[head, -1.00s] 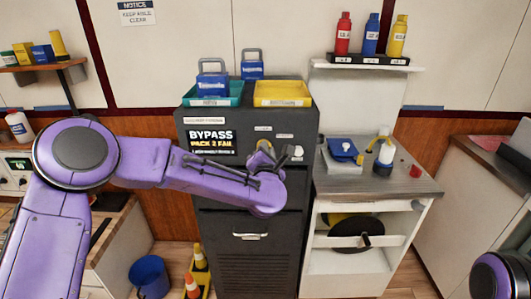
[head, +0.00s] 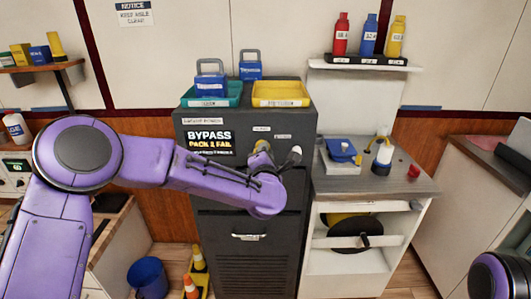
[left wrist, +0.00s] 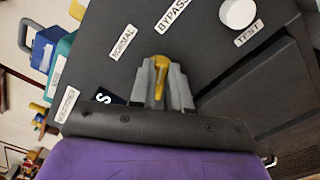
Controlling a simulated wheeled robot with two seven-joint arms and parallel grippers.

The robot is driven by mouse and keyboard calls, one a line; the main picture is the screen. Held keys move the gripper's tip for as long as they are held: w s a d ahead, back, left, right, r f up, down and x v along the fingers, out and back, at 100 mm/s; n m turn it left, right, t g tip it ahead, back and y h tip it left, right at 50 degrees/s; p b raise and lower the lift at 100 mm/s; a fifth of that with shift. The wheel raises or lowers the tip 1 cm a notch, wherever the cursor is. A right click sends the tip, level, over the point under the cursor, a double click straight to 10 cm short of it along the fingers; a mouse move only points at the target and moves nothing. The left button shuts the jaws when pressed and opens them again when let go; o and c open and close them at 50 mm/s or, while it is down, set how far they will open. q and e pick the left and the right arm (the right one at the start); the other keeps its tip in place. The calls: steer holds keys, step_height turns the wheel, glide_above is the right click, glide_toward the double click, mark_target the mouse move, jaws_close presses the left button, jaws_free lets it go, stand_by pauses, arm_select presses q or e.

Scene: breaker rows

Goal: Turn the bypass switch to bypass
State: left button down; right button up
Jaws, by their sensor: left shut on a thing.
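The cabinet's display (head: 210,142) reads BYPASS and PACK 2 FAIL. My right gripper is out of view.
A white round button (left wrist: 238,13) with a TEST label (left wrist: 249,33) is close to the right of the switch. A teal tray (head: 232,101) and a yellow tray (head: 281,101) stand on the cabinet. A white bench (head: 385,188) stands right of it.

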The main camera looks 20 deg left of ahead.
arm_select(q)
steer(key=c, duration=1.1)
jaws_free()
steer(key=shift+s, duration=0.1)
steer(key=b+v, duration=0.2)
steer(key=v, duration=0.8)
steer(key=shift+s+b, duration=0.2)
steer(key=shift+b, duration=0.2)
